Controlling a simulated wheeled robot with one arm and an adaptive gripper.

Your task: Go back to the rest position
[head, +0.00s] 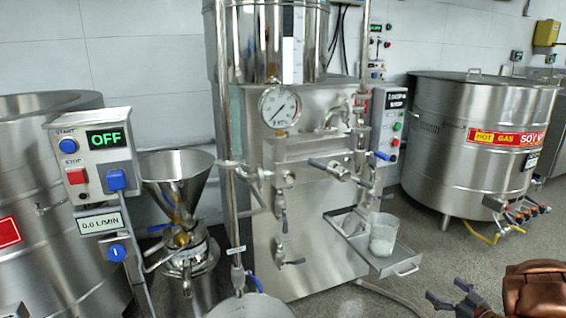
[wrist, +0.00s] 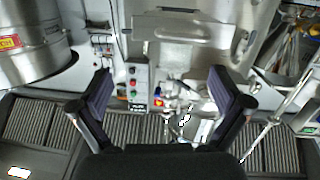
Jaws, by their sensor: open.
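My gripper (head: 450,298) shows at the bottom right corner of the head view, beside my brown arm link. It is over the floor, to the right of the drip tray and apart from it. In the wrist view my gripper (wrist: 161,82) has its two dark finger pads spread wide with nothing held between them. Beyond the pads, a control box with coloured buttons (wrist: 137,78) and steel machine parts show at a distance. Most of my arm is outside the head view.
A steel machine (head: 300,235) with a gauge and valves stands in the middle. A clear beaker (head: 383,236) with whitish contents stands on its drip tray (head: 402,258). A funnel-topped mill (head: 180,182) and control panel (head: 98,160) are left. A large vat (head: 455,150) stands right.

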